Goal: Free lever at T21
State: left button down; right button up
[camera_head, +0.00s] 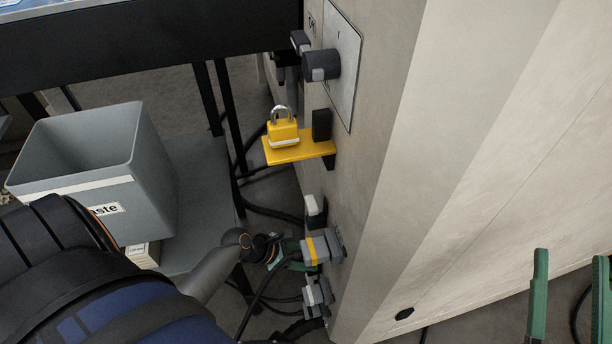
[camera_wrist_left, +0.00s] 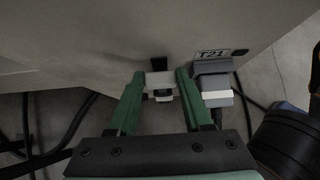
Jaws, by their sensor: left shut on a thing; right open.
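My left arm comes in from the left in the head view. Its gripper (camera_head: 287,254) is at the side of the pale cabinet, beside a grey connector with a yellow band (camera_head: 322,247), and is partly hidden. In the left wrist view the green fingers (camera_wrist_left: 160,83) are closed around a small pale block with dark parts (camera_wrist_left: 160,80), which looks like a lever. Just right of it is a label reading T21 (camera_wrist_left: 213,54), above a grey plug with a white band (camera_wrist_left: 216,85). My right gripper (camera_head: 570,295) is open and empty at the lower right.
A yellow padlock (camera_head: 282,132) stands on a yellow shelf (camera_head: 306,150) on the cabinet. A dark knob (camera_head: 321,66) sits above it. Another grey plug (camera_head: 316,294) is below. A grey waste bin (camera_head: 146,190) stands at left. Black cables hang around the plugs.

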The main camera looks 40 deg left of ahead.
notch_tip(320, 180, down, 12)
jog(key=w+f+m+g+h+p, duration=0.1)
jog(key=w+m+g+h+p, duration=0.15)
jog(key=g+h, duration=0.2)
pick_arm(q)
jog(key=shift+w+a+f+n+g+h+b, duration=0.25)
jog(key=shift+w+a+n+g+h+b, duration=0.15)
jog(key=shift+w+a+n+g+h, duration=0.25)
jog(key=shift+w+a+f+n+g+h+b, duration=0.4)
jog(key=shift+a+h, duration=0.2)
jog(key=shift+h, duration=0.3)
jog(key=shift+w+a+f+n+g+h+b, duration=0.15)
jog(key=shift+w+a+n+g+h+b, duration=0.3)
jog(key=shift+w+a+g+h, duration=0.25)
pick_arm(e)
notch_tip(320, 180, up, 13)
jog(key=s+n+t+y, duration=0.2)
jog(key=t+y, duration=0.2)
jog(key=shift+s, duration=0.25)
pick_arm(q)
jog(key=shift+s+d, duration=0.1)
jog(key=shift+d, duration=0.05)
pick_arm(e)
jog(key=shift+f+n+y, duration=0.1)
jog(key=shift+n+y, duration=0.15)
pick_arm(q)
jog(key=shift+c, duration=1.6)
grip_release()
